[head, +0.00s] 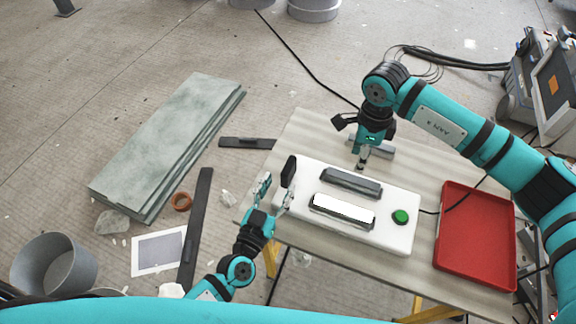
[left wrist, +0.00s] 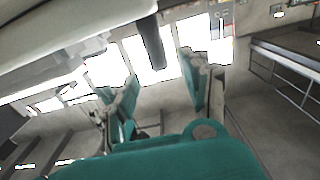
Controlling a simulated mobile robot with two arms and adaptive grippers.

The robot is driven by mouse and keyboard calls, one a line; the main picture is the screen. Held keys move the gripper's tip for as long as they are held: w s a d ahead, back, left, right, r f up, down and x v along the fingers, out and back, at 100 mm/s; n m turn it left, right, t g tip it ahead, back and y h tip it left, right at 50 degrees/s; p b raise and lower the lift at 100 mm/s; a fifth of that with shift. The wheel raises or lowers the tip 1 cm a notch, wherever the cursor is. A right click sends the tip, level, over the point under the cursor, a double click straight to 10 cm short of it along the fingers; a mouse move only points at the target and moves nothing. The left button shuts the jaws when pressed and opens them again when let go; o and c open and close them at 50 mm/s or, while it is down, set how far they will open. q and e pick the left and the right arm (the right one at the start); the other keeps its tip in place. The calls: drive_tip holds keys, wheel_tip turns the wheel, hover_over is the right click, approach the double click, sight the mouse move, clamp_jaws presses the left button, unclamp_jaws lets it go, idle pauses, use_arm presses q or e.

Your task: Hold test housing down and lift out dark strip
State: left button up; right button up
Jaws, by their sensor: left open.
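The white test housing (head: 375,238) lies on the table. A dark strip (head: 350,182) sits along its far part, and a bright white strip (head: 342,210) with a dark surround lies nearer. A green button (head: 400,216) is at its right end. My left gripper (head: 275,189) is open at the housing's left end, beside an upright black piece (head: 289,171). In the left wrist view the left gripper's fingers (left wrist: 158,92) are spread, with a dark bar (left wrist: 152,45) beyond them. My right gripper (head: 362,163) points down behind the dark strip; its fingertips are too small to judge.
A red tray (head: 474,278) lies on the table (head: 300,130) at the right. A cable runs from the housing past the tray. Greenish slabs (head: 165,140) and a bucket (head: 52,265) are on the floor at left.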

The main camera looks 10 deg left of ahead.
use_arm(q)
drive_tip(key=x, duration=0.7)
drive_tip(key=shift+w, duration=0.15)
clamp_jaws()
idle(0.5)
use_arm(e)
drive_tip(key=shift+o, duration=1.8)
drive_tip(key=r, duration=0.1)
drive_tip(key=r+m, duration=0.1)
drive_tip(key=shift+s+r+m, duration=0.2)
drive_tip(key=shift+r+m, duration=0.1)
hover_over(353, 179)
wheel_tip(353, 179, down, 6)
drive_tip(key=shift+f, duration=0.1)
drive_tip(key=shift+w+f, duration=0.1)
drive_tip(key=shift+f, duration=2.65)
